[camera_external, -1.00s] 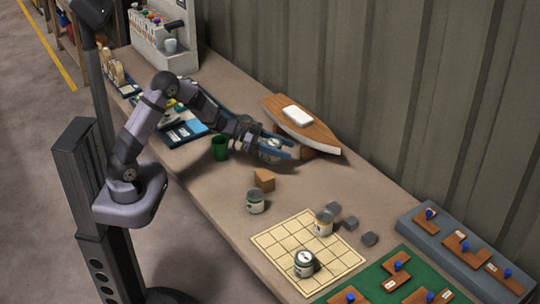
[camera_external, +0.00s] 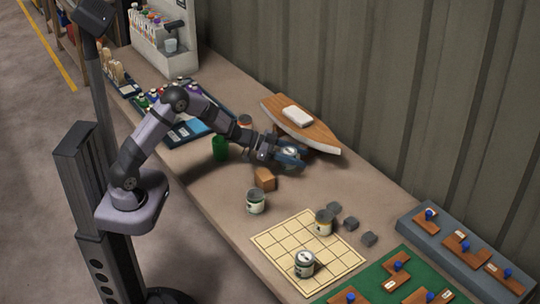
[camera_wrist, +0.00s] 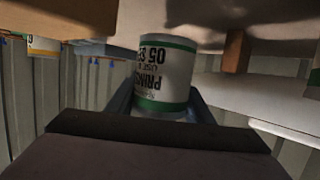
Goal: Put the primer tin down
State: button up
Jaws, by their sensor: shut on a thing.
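My gripper (camera_external: 290,156) is shut on the primer tin (camera_external: 291,150), beside the near side of the boat hull. In the wrist view the tin (camera_wrist: 165,75) sits between the fingers, white with green bands, its "PRIMER 05" lettering upside down. The fingers hide part of it in the external view. I cannot tell whether its base touches the bench. Similar tins stand nearby: one (camera_external: 255,201) on bare bench, one with an orange band (camera_external: 324,223) and one pale-lidded (camera_external: 304,264) on the grid board (camera_external: 275,243). Another tin (camera_external: 245,121) is behind my arm.
The boat hull (camera_external: 312,131) stands right of my gripper. Several grey blocks (camera_external: 350,223) lie beside the grid. A green mat (camera_external: 380,289) holds fittings. Bare bench lies between hull and grid.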

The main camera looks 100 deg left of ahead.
jog(key=shift+f, duration=1.9)
jog(key=shift+f, duration=0.1)
jog(key=o, duration=1.3)
jog(key=shift+f, duration=0.1)
jog(key=shift+s, duration=0.15)
jog(key=v, duration=1.2)
jog(key=shift+b, duration=0.35)
jog(key=shift+r, duration=0.25)
